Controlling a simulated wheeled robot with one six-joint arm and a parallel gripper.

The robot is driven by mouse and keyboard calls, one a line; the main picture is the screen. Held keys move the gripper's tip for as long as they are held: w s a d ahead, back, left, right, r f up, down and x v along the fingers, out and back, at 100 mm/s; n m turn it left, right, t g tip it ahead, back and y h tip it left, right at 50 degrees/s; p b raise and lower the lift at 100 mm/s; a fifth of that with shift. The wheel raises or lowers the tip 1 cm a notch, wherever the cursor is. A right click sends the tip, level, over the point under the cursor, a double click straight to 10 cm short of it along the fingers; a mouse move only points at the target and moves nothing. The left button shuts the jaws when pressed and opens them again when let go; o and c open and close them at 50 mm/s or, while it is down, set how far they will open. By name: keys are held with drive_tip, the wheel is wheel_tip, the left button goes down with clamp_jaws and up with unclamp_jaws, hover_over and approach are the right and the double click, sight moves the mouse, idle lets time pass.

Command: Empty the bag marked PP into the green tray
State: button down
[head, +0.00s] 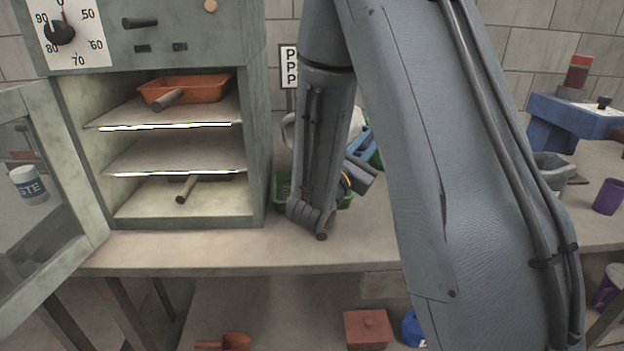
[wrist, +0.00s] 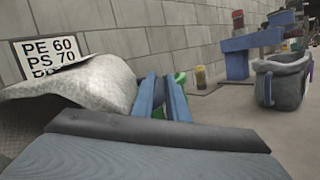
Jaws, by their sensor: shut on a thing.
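A pale, woven-looking bag (wrist: 105,82) lies tilted against the left side of my gripper (wrist: 162,97) in the wrist view. The blue fingers are shut, with green material (wrist: 181,80) showing around their tips; the exact grip point is hidden. No PP mark is readable on the bag. In the head view the bag (head: 355,122) shows partly behind my arm, above the table. My gripper (head: 360,146) is there too, mostly hidden by my wrist. The green tray (head: 281,192) sits on the table below, largely covered by my arm; its contents cannot be seen.
An open oven (head: 258,150) stands left, with an orange tray (head: 185,88) on its upper shelf. A wall sign (wrist: 48,55) lists PE 60 and PS 70. Table between is mostly clear.

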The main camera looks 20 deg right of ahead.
drive_tip(key=w+d+f+g+y+p, duration=0.25)
drive_tip(key=d+g+y+p, duration=0.2)
drive_tip(key=p, duration=0.65)
drive_tip(key=shift+w+d+r+g+y+p, duration=1.1)
drive_tip(key=shift+r+g+y+p, duration=2.8)
drive_tip(key=shift+p, duration=3.75)
wheel_tip(320, 180, down, 6)
drive_tip(key=y+b, duration=0.2)
drive_tip(key=y, duration=0.2)
drive_tip(key=shift+w+d+f+b, duration=0.15)
drive_tip(key=shift+f+b, duration=0.05)
drive_tip(key=shift+b, duration=0.15)
